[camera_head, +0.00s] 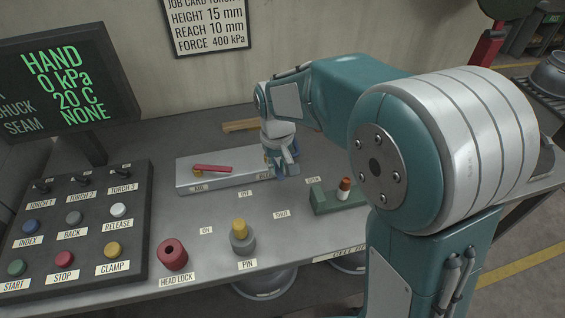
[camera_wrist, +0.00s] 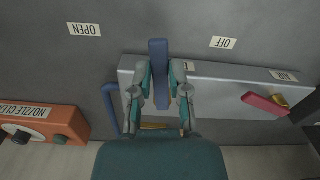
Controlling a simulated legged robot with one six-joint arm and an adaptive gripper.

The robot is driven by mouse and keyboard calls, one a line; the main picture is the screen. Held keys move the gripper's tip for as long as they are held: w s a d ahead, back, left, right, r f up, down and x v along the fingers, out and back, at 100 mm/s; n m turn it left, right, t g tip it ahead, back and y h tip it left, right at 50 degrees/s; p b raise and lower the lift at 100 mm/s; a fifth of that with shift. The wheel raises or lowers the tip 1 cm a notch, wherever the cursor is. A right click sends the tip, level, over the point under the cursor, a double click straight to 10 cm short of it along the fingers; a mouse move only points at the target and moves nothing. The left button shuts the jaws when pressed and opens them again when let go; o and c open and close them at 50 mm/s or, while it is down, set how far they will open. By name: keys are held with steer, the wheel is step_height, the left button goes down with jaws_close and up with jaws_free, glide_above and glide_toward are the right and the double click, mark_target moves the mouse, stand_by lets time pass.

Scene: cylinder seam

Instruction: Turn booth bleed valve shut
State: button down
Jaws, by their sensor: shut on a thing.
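The bleed valve's blue lever (camera_wrist: 158,62) stands between the two fingers of my gripper (camera_wrist: 160,78) in the wrist view. The fingers are shut on it, one on each side. It points away from the grey valve box (camera_wrist: 225,88), between the OPEN label (camera_wrist: 84,29) and the OFF label (camera_wrist: 223,42). In the head view my gripper (camera_head: 281,160) is at the right end of the valve box (camera_head: 222,172) and hides most of the lever. A label (camera_head: 281,214) in front of it is too small to read surely.
A red lever (camera_head: 212,168) lies on the box's left part. A pin (camera_head: 241,237), head lock knob (camera_head: 172,253) and button panel (camera_head: 72,235) are nearer. The bench between is clear.

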steer(key=shift+s+a+m, duration=0.2)
steer(key=shift+a+m, duration=0.3)
steer(key=shift+m, duration=0.5)
steer(key=c, duration=0.6)
jaws_free()
steer(key=shift+a, duration=0.1)
step_height(320, 180, up, 12)
steer(key=shift+w+a+f, duration=0.1)
